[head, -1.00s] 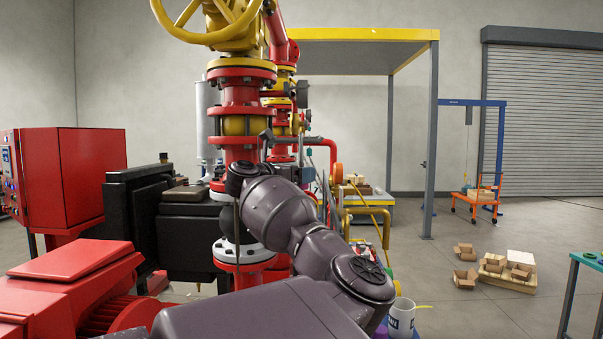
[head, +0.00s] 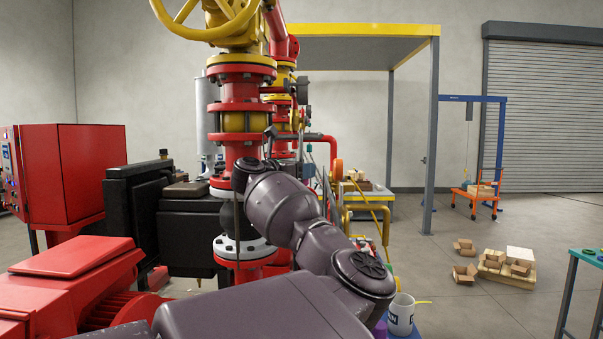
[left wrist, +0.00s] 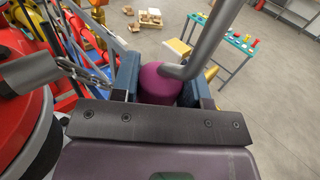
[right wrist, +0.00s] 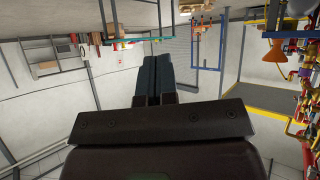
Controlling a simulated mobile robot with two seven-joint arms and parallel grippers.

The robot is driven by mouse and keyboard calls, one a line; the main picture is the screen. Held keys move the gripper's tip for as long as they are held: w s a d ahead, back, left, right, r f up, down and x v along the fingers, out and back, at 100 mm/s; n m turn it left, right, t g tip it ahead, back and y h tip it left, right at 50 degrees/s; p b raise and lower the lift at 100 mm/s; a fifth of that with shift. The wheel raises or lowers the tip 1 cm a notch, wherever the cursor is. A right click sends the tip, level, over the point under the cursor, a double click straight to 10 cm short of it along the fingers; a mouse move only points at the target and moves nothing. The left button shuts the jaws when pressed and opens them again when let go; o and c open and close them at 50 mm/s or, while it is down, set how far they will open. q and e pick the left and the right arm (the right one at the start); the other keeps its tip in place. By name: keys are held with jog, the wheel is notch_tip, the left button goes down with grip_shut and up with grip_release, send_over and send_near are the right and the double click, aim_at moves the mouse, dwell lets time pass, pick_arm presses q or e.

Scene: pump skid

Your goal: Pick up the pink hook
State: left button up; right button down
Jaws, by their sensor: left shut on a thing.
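The pink hook (left wrist: 157,84) shows in the left wrist view as a magenta round body with a bent grey metal rod (left wrist: 208,40) rising to the upper right. My left gripper (left wrist: 160,80) is shut on the magenta body, with one blue finger on each side of it. In the head view my left arm reaches to the red and yellow valve column, and its own links hide most of the gripper and the hook. My right gripper (right wrist: 152,80) shows in the right wrist view with its fingers together and nothing between them.
A chain (left wrist: 85,72) and a grey bar (left wrist: 30,75) lie just left of the left gripper. The red valve column (head: 240,150) and a black box (head: 190,225) stand close to the arm.

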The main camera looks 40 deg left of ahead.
aim_at(301, 156)
pick_arm(q)
jog(key=shift+r, duration=0.15)
